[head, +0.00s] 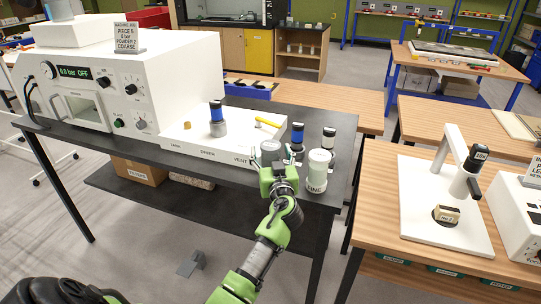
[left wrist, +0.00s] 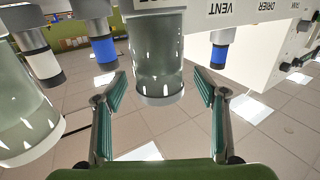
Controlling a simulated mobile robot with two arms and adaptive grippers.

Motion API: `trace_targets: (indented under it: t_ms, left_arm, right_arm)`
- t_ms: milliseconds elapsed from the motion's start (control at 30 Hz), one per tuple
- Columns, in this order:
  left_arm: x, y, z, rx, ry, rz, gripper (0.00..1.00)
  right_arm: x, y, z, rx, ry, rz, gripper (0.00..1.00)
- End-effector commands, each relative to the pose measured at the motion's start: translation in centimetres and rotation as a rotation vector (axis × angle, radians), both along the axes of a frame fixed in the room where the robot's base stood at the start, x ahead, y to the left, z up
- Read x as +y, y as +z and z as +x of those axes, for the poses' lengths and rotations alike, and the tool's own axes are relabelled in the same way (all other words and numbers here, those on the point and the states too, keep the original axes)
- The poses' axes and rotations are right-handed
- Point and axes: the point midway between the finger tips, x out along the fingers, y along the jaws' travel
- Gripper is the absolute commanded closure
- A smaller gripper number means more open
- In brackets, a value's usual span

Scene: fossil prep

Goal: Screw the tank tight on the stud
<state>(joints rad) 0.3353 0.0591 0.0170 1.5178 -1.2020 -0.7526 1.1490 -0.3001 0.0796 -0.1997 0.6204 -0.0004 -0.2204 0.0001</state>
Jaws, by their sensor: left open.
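My left gripper (head: 279,160) is at the front right of the black table; its open fingers also show in the left wrist view (left wrist: 160,92). A clear-walled jar (left wrist: 160,50), probably the tank, stands between the fingers with a visible gap on each side. In the head view this jar (head: 270,148) is partly covered by the gripper. Its label is cut off in the wrist view. A brass fitting (head: 187,126), possibly the stud, sits on the white board (head: 180,134) above the word TANK. A grey cylinder with a blue top (head: 217,122) stands at DRIER.
A pale jar marked FINE (head: 318,170) stands close right of my gripper. Blue (head: 297,137) and black-topped (head: 328,138) containers stand behind it. A yellow lever (head: 268,122) is by VENT. The white blasting machine (head: 90,80) fills the table's left side; its display reads OFF.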

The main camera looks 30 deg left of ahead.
Motion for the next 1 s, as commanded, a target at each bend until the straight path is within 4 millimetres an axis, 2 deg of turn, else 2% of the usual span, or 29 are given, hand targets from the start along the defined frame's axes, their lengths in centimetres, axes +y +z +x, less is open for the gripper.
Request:
trace_targets:
  t_ms: [133, 400, 433, 600, 633, 1000]
  left_arm:
    - [0.79, 0.12, 0.99, 0.0, -0.001, 0.001, 0.35]
    - [0.95, -0.08, 1.15, 0.0, -0.001, 0.0, 0.35]
    - [0.95, -0.08, 1.14, 0.0, -0.001, 0.0, 0.38]
    - [0.93, -0.08, 1.14, 0.0, -0.001, 0.0, 0.82]
    - [0.93, -0.08, 1.14, 0.0, -0.001, 0.0, 0.86]
    - [0.93, 0.51, 1.16, -0.003, -0.001, 0.0, 0.86]
  right_arm:
    - [0.02, 0.59, 0.0, 0.0, 0.0, 0.0, 0.6]
    - [0.03, 0.54, 0.0, 0.0, 0.0, 0.0, 0.6]
    - [0.03, 0.54, 0.0, 0.0, 0.0, 0.0, 0.6]
    - [0.03, 0.55, -0.01, 0.0, 0.0, 0.0, 0.6]
    - [0.03, 0.55, -0.01, 0.0, 0.0, 0.0, 0.6]
    - [0.03, 0.72, -0.01, 0.0, 0.0, 0.0, 0.6]
